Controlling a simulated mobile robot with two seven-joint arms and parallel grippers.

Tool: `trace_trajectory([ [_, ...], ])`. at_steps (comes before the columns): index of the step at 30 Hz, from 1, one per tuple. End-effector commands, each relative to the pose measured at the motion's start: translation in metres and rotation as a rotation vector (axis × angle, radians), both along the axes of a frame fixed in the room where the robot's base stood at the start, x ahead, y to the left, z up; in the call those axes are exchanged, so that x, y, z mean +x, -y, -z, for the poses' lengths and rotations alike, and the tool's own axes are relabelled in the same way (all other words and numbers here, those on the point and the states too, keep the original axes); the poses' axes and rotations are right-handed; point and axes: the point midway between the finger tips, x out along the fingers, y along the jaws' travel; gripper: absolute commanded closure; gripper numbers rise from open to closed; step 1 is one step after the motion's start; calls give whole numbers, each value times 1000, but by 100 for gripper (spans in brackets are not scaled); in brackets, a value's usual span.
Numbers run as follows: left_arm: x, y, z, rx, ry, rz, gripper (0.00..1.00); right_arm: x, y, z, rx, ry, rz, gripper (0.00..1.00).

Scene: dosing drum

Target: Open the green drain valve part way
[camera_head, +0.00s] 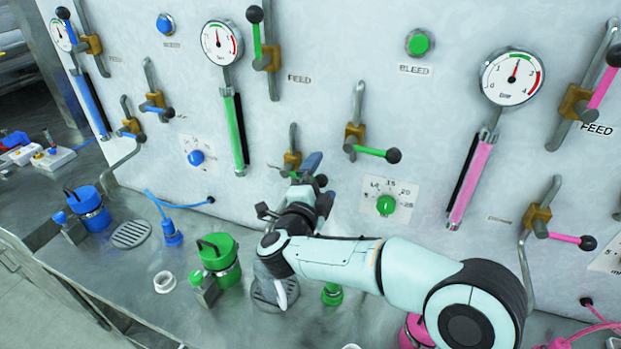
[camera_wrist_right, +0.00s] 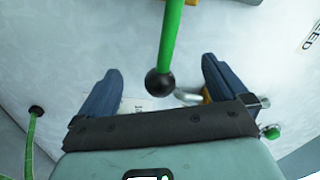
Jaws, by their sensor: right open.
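The green drain valve has an ochre body (camera_head: 292,160) on the panel, partly hidden behind my right gripper in the head view. Its green lever (camera_wrist_right: 172,35) shows in the right wrist view, coming down from the top edge to a black ball end (camera_wrist_right: 159,83). My right gripper (camera_head: 303,178) is at the panel with its jaws open; its blue fingers also show in the right wrist view (camera_wrist_right: 160,78). The ball sits between the two fingers, with a gap on each side. My left gripper is not in view.
A second green lever (camera_head: 370,151) with a black ball sticks out just right of my right gripper. A green dial (camera_head: 386,205) is below it. A green canister (camera_head: 218,255) stands on the bench to the left. A green sight tube (camera_head: 237,130) is on the panel.

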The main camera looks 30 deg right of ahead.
Motion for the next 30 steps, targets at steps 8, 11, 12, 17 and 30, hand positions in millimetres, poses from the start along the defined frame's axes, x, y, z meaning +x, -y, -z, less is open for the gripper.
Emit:
trace_trajectory([
  [8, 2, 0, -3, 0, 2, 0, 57, 1, -2, -6, 2, 1, -1, 0],
  [11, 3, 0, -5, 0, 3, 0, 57, 2, -2, -10, 2, 1, -1, 0],
  [12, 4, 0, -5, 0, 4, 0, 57, 3, -3, -11, 1, 1, -1, 0],
  [17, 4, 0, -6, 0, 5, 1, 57, 3, -3, -15, 1, 1, 0, 0],
  [30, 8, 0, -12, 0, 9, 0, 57, 5, -4, -30, 0, 0, -1, 0],
])
